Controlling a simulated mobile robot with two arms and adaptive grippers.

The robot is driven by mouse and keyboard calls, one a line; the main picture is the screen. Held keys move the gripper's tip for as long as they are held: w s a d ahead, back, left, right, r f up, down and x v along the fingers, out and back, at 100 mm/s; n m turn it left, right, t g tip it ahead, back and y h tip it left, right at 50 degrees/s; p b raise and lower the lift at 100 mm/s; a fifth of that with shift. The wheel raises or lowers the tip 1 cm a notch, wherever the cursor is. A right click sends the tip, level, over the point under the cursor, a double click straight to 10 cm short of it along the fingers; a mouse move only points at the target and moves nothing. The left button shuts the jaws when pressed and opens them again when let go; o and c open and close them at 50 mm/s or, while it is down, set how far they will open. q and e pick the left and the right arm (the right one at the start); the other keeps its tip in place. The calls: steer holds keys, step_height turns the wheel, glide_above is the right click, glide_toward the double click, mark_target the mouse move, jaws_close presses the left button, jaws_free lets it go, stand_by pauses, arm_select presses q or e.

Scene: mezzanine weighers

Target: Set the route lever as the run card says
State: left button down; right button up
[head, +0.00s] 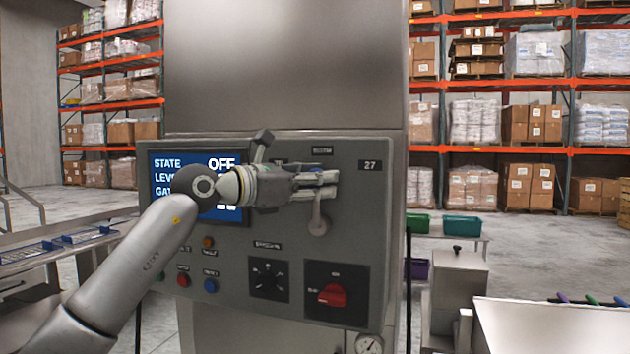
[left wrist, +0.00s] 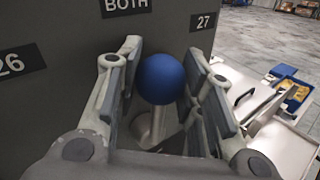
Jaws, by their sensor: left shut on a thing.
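The route lever has a blue ball knob (left wrist: 161,79) on a pale stem, seen in the left wrist view. In the head view, its round pivot (head: 320,226) shows on the grey control panel (head: 225,268), with the stem rising into my left gripper (head: 326,186). The lever points roughly up, below the BOTH label (left wrist: 125,6). Labels 26 (left wrist: 12,63) and 27 (left wrist: 205,21) flank it. I cannot make out a run card. My right gripper is not in view.
The blue screen (head: 170,190) reads STATE OFF; my arm covers part of it. Below are small buttons, a black selector (head: 268,280) and a red rotary switch (head: 334,294). A white-topped table (head: 550,325) stands at right, with pallet racks behind.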

arm_select(q)
steer(key=shift+s+d+r+m+y+p, duration=0.1)
steer(key=shift+s+d+m+y+p, duration=0.1)
steer(key=shift+d+m+y+p, duration=0.3)
steer(key=d+m, duration=0.1)
steer(key=d+m+y, duration=0.1)
steer(key=s+f+g+p, duration=0.1)
steer(key=shift+d+m+y, duration=0.3)
steer(key=shift+d+m, duration=0.1)
steer(key=shift+s+d+f+m+y, duration=0.1)
steer(key=shift+d+f+m+y, duration=0.3)
steer(key=shift+d+m+y, duration=0.15)
steer(key=shift+f, duration=0.1)
steer(key=c, duration=1.2)
jaws_free()
steer(key=shift+d, duration=0.1)
steer(key=shift+c, duration=0.2)
